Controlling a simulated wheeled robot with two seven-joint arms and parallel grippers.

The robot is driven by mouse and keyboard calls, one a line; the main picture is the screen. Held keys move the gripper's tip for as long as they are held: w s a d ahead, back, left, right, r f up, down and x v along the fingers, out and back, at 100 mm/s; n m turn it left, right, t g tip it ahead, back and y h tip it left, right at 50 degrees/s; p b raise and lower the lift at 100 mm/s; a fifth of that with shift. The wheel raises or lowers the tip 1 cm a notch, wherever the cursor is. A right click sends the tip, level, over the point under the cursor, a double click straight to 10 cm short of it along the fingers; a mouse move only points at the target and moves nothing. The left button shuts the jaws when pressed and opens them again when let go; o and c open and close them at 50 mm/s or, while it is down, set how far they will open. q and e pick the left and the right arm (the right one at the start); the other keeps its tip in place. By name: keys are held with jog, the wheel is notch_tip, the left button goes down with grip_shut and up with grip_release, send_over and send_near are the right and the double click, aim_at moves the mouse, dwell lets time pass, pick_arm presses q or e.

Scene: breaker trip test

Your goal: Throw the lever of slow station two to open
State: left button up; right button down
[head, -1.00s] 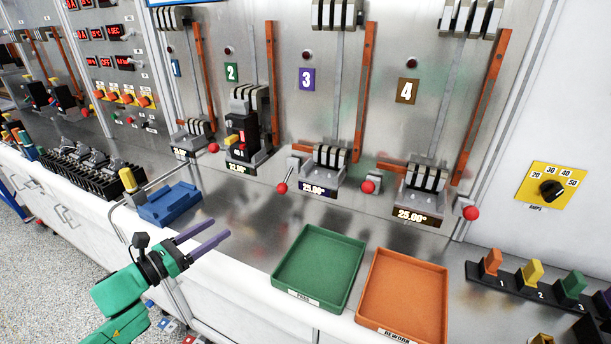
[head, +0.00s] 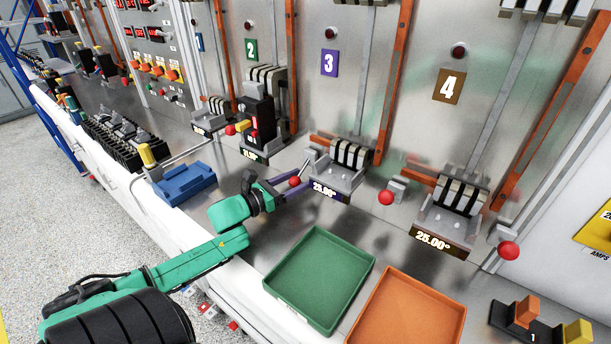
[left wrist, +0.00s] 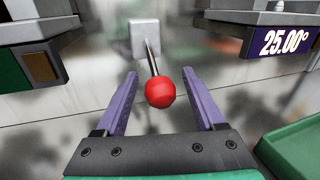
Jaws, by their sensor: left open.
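Station two, marked by a green 2 plate (head: 251,50), holds a black breaker (head: 260,122) in its cradle. A lever with a red ball knob (head: 295,181) stands between station two and the purple-marked station three. My left gripper (head: 304,182) is open around this lever, with a purple finger on either side. In the left wrist view the red knob (left wrist: 160,92) sits between the open fingers (left wrist: 160,76), with a visible gap on both sides. Its metal stem runs up to a grey block (left wrist: 145,38). My right gripper is not in view.
Station three's display (head: 330,191) is close to the right of my gripper. Another red knob (head: 386,198) is further right. A green tray (head: 320,280) and an orange tray (head: 408,315) lie in front. A blue holder (head: 185,184) is at left.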

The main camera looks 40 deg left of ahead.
pick_arm(q)
jog(key=shift+x, duration=0.9)
jog(key=shift+w, duration=0.1)
grip_shut()
dwell(0.7)
